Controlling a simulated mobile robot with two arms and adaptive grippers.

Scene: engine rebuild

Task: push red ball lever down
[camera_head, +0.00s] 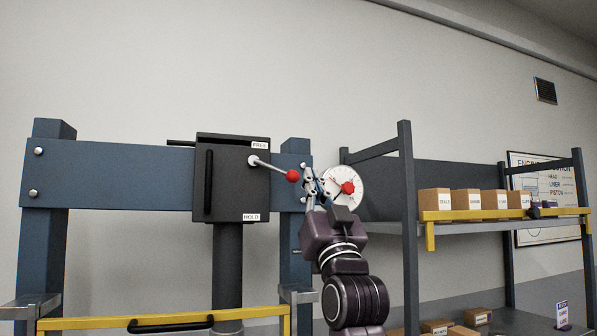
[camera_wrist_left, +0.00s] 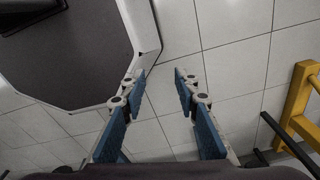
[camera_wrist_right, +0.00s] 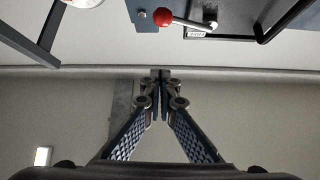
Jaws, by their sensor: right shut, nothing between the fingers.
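The lever has a red ball (camera_head: 292,176) on a pale rod (camera_head: 272,168). The rod runs from a pivot on the dark box (camera_head: 228,200) to the right and slightly down, nearer the FREE label than the HOLD label. My right gripper (camera_head: 313,178) is shut and empty, just right of the ball in the head view. In the right wrist view the ball (camera_wrist_right: 163,17) shows beyond the fingertips (camera_wrist_right: 160,76), with a visible gap in the picture. My left gripper (camera_wrist_left: 156,76) is open and empty above the tiled floor; the head view does not show it.
A blue crossbeam (camera_head: 110,175) carries the box. A white dial (camera_head: 350,174) with a red centre is behind my right gripper. A shelf rack (camera_head: 408,190) with cardboard boxes stands right. A yellow rail (camera_head: 90,323) runs low in front; another yellow frame (camera_wrist_left: 296,100) shows in the left wrist view.

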